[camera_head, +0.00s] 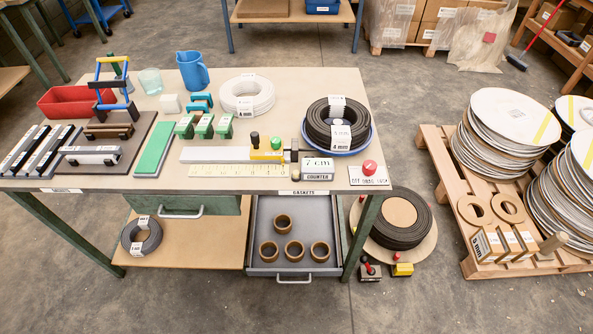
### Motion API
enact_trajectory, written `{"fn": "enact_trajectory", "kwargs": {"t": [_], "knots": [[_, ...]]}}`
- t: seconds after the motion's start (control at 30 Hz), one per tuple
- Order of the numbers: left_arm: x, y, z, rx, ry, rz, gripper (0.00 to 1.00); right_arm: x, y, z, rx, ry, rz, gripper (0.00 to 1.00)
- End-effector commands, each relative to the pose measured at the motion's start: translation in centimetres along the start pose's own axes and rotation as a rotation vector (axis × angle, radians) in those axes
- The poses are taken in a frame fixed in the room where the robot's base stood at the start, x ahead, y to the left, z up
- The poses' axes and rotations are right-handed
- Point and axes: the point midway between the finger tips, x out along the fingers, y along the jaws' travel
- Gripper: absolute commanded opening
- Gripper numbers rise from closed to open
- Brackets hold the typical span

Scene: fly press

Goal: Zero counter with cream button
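The counter (317,169) is a small dark box near the front edge of the workbench, right of centre. Its pale face reads "7 cm", and a "COUNTER" label sits below it. A measuring device (232,155) with a pale bar, a yellow scale, a yellow block and black and green knobs lies just left of the counter. Neither of my grippers shows in this view.
A coil of black hose (337,124) in a blue dish stands behind the counter. Below it, an open drawer (265,220) holding several brown rings juts out. Green clamps (204,126), a white coil (247,96) and a blue jug (192,70) stand farther left.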

Motion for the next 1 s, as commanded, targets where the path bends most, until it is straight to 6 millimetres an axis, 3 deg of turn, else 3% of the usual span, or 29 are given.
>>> {"fn": "enact_trajectory", "kwargs": {"t": [0.4,1.0], "knots": [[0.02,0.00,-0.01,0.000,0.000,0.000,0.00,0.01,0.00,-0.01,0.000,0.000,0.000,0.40],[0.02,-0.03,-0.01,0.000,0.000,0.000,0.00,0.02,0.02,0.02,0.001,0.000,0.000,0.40]]}}
